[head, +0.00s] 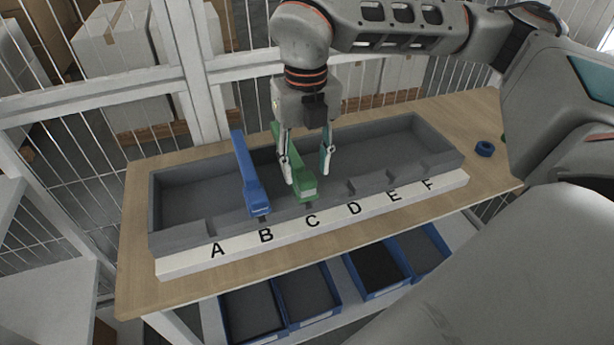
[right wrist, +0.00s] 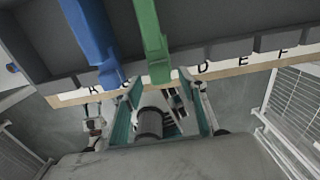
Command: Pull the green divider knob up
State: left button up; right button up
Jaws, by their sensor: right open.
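The green divider (head: 303,178) lies across the grey tray (head: 185,227), its blocky front end, which looks like the knob, at the front wall by the letter C. My right gripper (head: 307,174) points down over this front part, open, with one finger on each side of the green divider in the picture. I cannot tell whether either finger touches it. In the right wrist view the green divider (right wrist: 150,40) runs down to between the teal fingertips (right wrist: 160,82). My left gripper is not in view.
A blue divider (head: 248,177) lies to the left at letter B. The white strip (head: 335,222) with letters A to F runs along the tray's front. A small blue ring (head: 485,148) lies on the wooden table (head: 140,280) at right. Blue bins (head: 253,313) stand below.

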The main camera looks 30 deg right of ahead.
aim_at(306, 177)
notch_tip(306, 177, up, 4)
jog(key=shift+f+p, duration=0.25)
jog(key=shift+p, duration=0.8)
jog(key=shift+r+p, duration=0.95)
jog(key=shift+r, duration=0.45)
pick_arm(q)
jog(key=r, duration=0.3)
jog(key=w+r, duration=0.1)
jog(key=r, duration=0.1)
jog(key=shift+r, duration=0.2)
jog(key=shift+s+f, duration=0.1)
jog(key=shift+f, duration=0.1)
pick_arm(e)
jog(key=shift+s+f, duration=0.1)
